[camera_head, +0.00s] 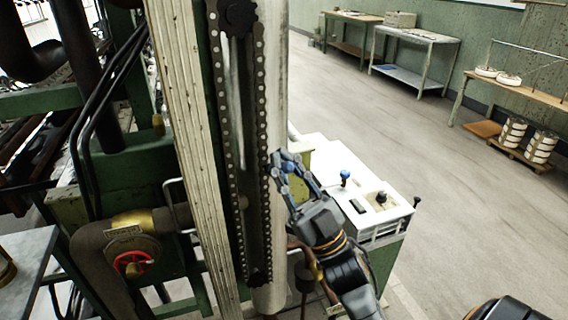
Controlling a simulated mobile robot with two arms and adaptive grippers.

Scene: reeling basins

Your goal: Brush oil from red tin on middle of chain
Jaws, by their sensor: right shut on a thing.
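A dark roller chain (262,90) runs in a long, nearly upright loop around a toothed wheel at the top and another near the floor. My right gripper (276,166) comes in from the lower right, with its fingertips beside the right run of the chain, about halfway up. It is shut on a slim thing, probably the brush, mostly hidden by the fingers. I cannot tell whether its tip touches the chain. No red tin can be made out. My left gripper is not in view.
A pale post (184,130) stands left of the chain. A white-topped cabinet (330,150) with a blue-knobbed lever stands behind my right gripper. A red valve wheel (133,263) and a grey tabletop (28,250) are at lower left. The floor (460,190) at right is open.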

